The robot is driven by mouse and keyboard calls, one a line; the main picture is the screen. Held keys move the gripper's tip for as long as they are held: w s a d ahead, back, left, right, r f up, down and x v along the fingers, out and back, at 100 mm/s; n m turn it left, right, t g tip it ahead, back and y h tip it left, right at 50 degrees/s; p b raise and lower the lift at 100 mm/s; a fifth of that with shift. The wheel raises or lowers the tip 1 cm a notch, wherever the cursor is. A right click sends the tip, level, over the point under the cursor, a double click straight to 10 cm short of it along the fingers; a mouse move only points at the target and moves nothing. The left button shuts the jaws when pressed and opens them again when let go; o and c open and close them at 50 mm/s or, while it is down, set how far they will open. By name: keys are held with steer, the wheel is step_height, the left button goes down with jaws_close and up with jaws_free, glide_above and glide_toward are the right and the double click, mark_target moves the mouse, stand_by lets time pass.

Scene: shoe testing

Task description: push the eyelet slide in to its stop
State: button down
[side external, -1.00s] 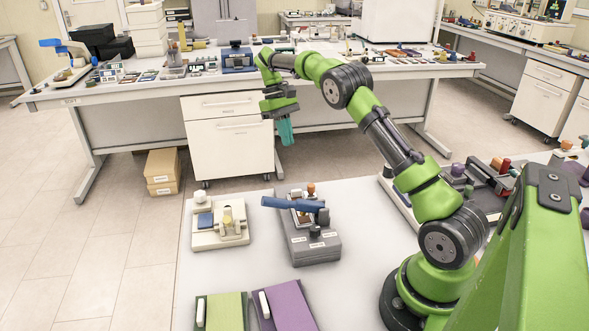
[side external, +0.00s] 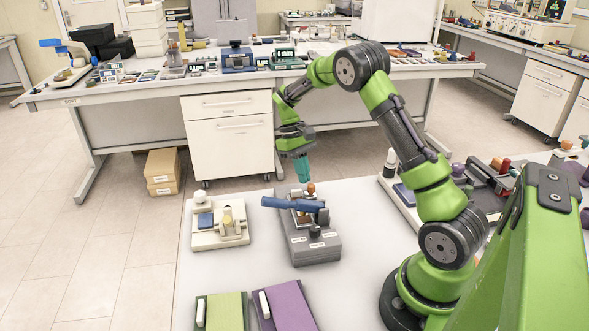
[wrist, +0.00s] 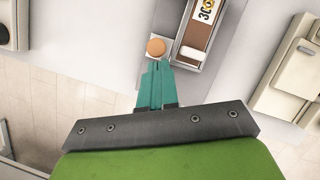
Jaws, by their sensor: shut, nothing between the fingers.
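The grey fixture (side external: 314,246) stands on the near table, with a blue lever (side external: 285,203) lying across its top. An orange-brown round knob (side external: 311,188) shows at its far end. In the wrist view this knob (wrist: 156,47) lies just ahead of my fingertips, beside a brown strip in a channel (wrist: 205,28) with a pale end block (wrist: 190,54). I cannot tell for certain which part is the eyelet slide. My gripper (side external: 304,181) has teal fingers, shut and empty, pointing down close to the knob at the far end of the fixture; contact cannot be told.
A cream fixture (side external: 220,238) stands left of the grey one; it also shows in the wrist view (wrist: 292,82). Green (side external: 222,312) and purple (side external: 289,308) blocks lie at the front. A tray of parts (side external: 405,200) is at the right. Bare table surrounds the fixture.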

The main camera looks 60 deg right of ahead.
steer(key=shift+s, duration=0.1)
steer(key=shift+s+a, duration=0.2)
steer(key=shift+s, duration=0.15)
